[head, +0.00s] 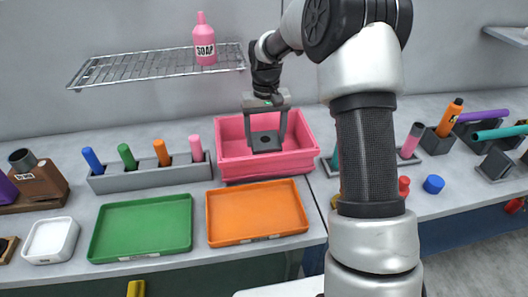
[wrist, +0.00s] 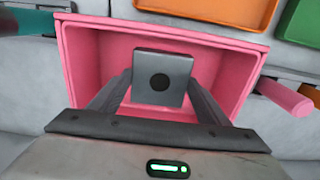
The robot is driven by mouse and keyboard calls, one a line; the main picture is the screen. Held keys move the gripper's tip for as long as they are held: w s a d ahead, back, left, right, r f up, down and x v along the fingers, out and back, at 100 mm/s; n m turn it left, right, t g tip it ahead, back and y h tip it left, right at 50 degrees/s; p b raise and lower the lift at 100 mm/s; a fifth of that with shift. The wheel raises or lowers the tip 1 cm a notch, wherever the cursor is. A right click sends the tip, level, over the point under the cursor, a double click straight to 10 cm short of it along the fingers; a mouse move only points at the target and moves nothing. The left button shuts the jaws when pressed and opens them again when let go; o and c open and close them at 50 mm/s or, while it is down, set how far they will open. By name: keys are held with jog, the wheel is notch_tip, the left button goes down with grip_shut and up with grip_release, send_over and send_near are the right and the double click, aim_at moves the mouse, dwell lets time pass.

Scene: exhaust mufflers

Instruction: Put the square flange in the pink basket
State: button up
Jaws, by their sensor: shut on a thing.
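The square flange is a dark grey square plate with a round hole; my gripper (head: 266,138) is shut on this square flange (head: 267,144) and holds it over the pink basket (head: 230,171). In the wrist view the square flange (wrist: 161,69) sits between the two fingers of my gripper (wrist: 160,88), with the basket's inside behind it. The pink basket (wrist: 82,75) surrounds the flange and fingers in that view. I cannot tell how far the flange is above the basket floor.
An orange tray (head: 258,212) and a green tray (head: 140,227) lie in front of the basket. A grey rack (head: 150,179) with several coloured pegs stands to the left. A wire shelf (head: 155,68) with a pink soap bottle (head: 204,42) hangs above, left of my arm.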

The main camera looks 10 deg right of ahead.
jog(key=shift+f, duration=3.2)
jog(key=shift+f, duration=0.15)
jog(key=o, duration=1.6)
jog(key=shift+c, duration=0.2)
